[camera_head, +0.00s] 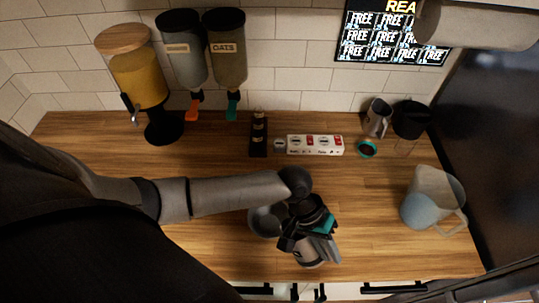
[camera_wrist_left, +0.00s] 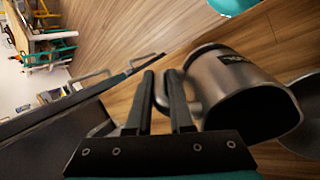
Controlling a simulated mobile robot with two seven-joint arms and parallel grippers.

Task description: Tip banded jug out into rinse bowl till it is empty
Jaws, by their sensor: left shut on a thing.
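My left gripper (camera_head: 318,243) is shut on the handle of a metal jug (camera_head: 306,254) near the counter's front edge. In the left wrist view, the fingers (camera_wrist_left: 165,103) close around the handle of the jug (camera_wrist_left: 225,75), which has a dark label on its side. Its dark mouth faces right, toward the grey bowl (camera_wrist_left: 305,118). The contents and the exact tilt cannot be told. In the head view, the bowl (camera_head: 262,222) stands just left of the jug, partly hidden by my left arm and gripper. My right gripper is not in view.
A large pitcher with a bluish lower part (camera_head: 418,208) stands at the right. A white switch strip (camera_head: 315,145) and dispensers (camera_head: 228,60) line the back. Cabinet handles (camera_head: 394,288) run along the front.

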